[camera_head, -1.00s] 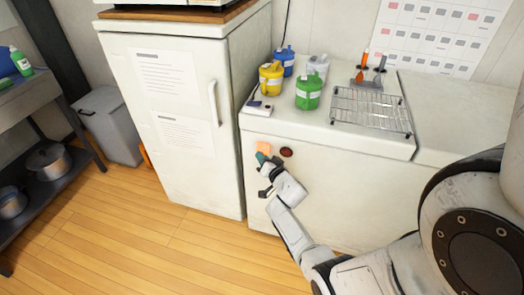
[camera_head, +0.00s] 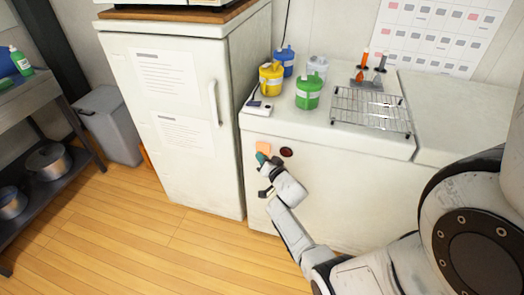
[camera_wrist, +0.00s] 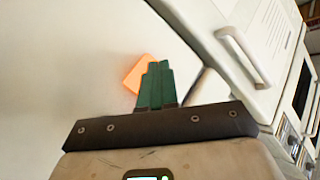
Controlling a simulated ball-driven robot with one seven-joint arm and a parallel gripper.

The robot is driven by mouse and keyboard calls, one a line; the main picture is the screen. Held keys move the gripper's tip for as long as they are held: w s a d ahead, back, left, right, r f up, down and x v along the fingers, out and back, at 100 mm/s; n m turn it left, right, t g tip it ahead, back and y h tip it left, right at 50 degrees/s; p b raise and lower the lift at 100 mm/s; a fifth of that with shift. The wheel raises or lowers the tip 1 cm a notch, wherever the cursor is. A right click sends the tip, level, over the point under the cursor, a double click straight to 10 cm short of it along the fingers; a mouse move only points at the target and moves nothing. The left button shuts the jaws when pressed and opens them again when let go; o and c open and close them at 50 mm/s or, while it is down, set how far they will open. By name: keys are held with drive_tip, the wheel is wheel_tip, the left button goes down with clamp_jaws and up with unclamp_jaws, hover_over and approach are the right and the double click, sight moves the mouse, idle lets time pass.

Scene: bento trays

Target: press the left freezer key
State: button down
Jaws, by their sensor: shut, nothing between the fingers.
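The left freezer key is an orange square (camera_head: 264,147) on the front of the white chest freezer (camera_head: 340,190). A dark red round key (camera_head: 286,152) sits to its right. My gripper (camera_head: 261,157), with green fingers, is shut and empty, at the lower part of the orange key. In the wrist view the shut fingers (camera_wrist: 158,68) partly cover the orange key (camera_wrist: 135,74), which shows to the left of their tips. I cannot tell whether the fingertips touch it.
A tall white fridge (camera_head: 175,110) stands close on the left of the freezer. On the freezer lid are yellow (camera_head: 271,80), blue (camera_head: 284,60), white (camera_head: 318,66) and green (camera_head: 308,94) tubs and a wire rack (camera_head: 370,110). The wooden floor in front is clear.

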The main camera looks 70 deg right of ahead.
drive_tip(key=shift+d, duration=0.1)
drive_tip(key=shift+d, duration=0.4)
drive_tip(key=shift+d+p, duration=0.15)
drive_tip(key=shift+p, duration=0.15)
idle(0.5)
drive_tip(key=shift+a, duration=0.65)
drive_tip(key=a+b, duration=0.2)
drive_tip(key=a, duration=0.4)
drive_tip(key=shift+s+b, duration=0.25)
drive_tip(key=shift+b, duration=0.05)
